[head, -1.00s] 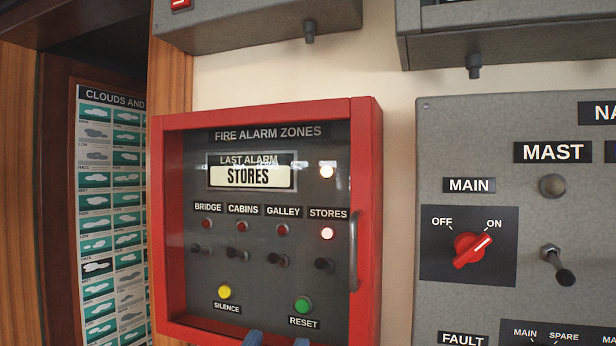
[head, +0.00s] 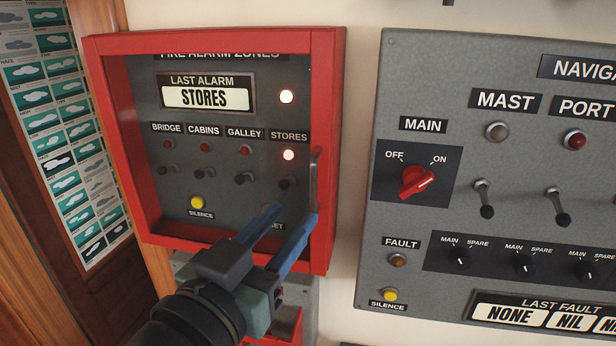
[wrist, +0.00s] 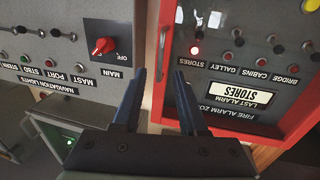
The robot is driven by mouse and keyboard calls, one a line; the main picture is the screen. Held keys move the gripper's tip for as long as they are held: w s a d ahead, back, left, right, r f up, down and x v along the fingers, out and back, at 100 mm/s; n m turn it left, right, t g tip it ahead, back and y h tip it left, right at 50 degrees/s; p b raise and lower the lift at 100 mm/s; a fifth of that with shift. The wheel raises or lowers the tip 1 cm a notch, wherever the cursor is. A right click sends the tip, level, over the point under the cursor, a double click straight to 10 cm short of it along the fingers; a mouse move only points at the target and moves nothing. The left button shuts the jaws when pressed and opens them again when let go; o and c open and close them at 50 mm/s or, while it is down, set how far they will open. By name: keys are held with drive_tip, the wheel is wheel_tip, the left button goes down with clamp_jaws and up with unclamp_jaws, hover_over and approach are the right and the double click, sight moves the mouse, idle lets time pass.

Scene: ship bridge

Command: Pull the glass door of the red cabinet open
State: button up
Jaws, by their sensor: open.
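The red cabinet (head: 326,120) hangs on the wall. Its glass door (head: 225,130) looks shut, with the alarm panel showing through it. The door's upright bar handle (head: 314,178) is at the right side of the door frame; it also shows in the wrist view (wrist: 161,52). My gripper (head: 294,212) is open and empty, its blue fingers pointing at the door near the handle's lower end. In the wrist view, the handle lies in line with the gap between the fingertips (wrist: 160,72). I cannot tell whether the fingertips reach around it. My gripper covers part of the RESET label.
A grey navigation lights panel (head: 420,90) with a red knob and switches is to the right, with a strip of bare wall between. A cloud chart (head: 65,130) is on the left. A grey and red fixture (head: 300,300) sits below the cabinet.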

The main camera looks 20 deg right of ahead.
sight(312, 191)
drive_tip(key=p+x, duration=0.2)
drive_tip(key=x, duration=0.4)
drive_tip(key=shift+r, duration=0.1)
drive_tip(key=shift+w+d, duration=0.3)
drive_tip(key=shift+d, duration=0.05)
clamp_jaws()
idle(1.0)
